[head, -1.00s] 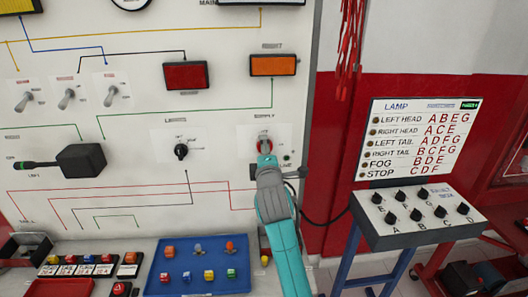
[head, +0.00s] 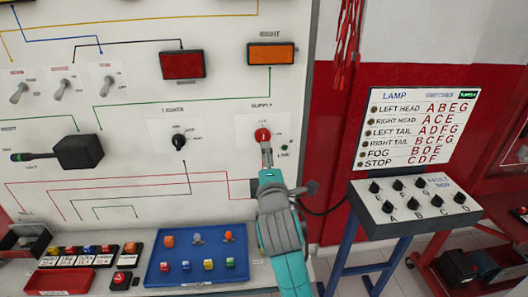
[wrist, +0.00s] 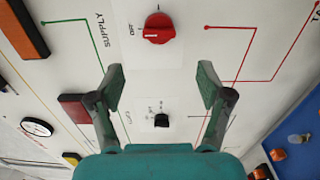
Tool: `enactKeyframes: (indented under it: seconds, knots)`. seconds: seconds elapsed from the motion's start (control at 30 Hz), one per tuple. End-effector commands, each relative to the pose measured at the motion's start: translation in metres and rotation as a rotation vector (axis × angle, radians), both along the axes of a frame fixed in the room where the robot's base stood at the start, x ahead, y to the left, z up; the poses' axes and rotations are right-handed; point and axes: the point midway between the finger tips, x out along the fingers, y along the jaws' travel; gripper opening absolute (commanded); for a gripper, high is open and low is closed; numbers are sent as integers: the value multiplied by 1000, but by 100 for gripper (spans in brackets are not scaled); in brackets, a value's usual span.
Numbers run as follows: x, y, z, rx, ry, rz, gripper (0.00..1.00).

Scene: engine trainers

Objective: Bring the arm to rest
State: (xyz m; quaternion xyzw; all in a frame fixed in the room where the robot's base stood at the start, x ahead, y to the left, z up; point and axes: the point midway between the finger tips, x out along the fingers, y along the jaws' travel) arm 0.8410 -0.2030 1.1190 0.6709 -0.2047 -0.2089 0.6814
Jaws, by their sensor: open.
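My gripper (head: 267,157) is in front of the white panel (head: 225,88), just below the red supply knob (head: 262,134). In the wrist view my gripper (wrist: 160,88) has its two fingers wide apart with nothing between them. The red supply knob (wrist: 158,28) shows beyond the fingertips, clear of both. The black lights knob (wrist: 161,121) shows between the fingers in the wrist view, farther off on the panel. My teal arm reaches up from the bottom of the head view.
A blue tray (head: 207,275) with small coloured parts lies on the ledge below the panel. A fault box (head: 415,222) with several black knobs stands to the right, under a lamp chart (head: 418,133). A red tray (head: 66,281) is at lower left. Red cables hang at upper right.

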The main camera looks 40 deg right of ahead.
Motion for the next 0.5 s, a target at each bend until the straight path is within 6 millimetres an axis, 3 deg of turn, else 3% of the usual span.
enactKeyframes:
  seconds: [0.2, 0.5]
  knots:
    - [-13, 9, 0, 1, 1, 0, 78]
    - [-14, 9, 0, 0, 0, -1, 78]
